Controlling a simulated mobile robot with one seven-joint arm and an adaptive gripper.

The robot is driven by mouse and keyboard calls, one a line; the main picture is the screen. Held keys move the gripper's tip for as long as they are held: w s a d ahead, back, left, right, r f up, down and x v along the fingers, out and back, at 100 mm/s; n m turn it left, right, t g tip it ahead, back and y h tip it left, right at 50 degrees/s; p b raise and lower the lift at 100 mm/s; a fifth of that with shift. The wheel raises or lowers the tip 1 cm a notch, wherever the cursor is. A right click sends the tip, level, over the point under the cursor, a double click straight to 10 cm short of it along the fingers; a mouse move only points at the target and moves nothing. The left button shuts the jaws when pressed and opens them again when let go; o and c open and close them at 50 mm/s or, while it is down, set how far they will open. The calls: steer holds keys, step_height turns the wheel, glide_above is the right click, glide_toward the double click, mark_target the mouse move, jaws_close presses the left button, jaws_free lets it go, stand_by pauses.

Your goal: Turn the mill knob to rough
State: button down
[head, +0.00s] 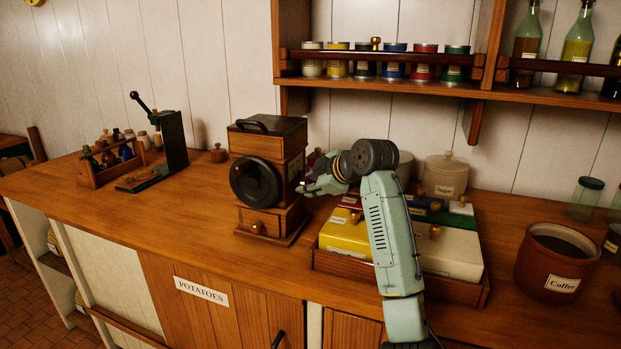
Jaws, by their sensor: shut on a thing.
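The mill (262,150) is a wooden box on the counter. It has a dark lid with a handle, a round black wheel (255,181) on its front and a small drawer (262,223) below. My gripper (304,186) reaches in from the right and is shut at the mill's right side, on the mill knob. The knob is almost wholly hidden by the fingers, so its setting cannot be read. Pale markings (296,167) on that side are too small to read.
A wooden tray (333,262) with yellow, white and other lidded boxes lies under my arm. A coffee pot (555,262) stands at the right. A lever press (170,140) and a bottle rack (108,165) stand at the left. Shelves (420,88) hang above.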

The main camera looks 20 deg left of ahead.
steer(key=g, duration=0.1)
steer(key=m+g, duration=0.1)
steer(key=g, duration=0.1)
steer(key=shift+w+r+m, duration=0.15)
steer(key=shift+m, duration=0.15)
steer(key=shift+w+m+g, duration=0.2)
steer(key=shift+m+g, duration=0.5)
steer(key=shift+g, duration=0.6)
steer(key=c, duration=1.3)
jaws_free()
steer(key=v, duration=1.2)
steer(key=shift+a+r, duration=0.15)
steer(key=shift+r, duration=0.05)
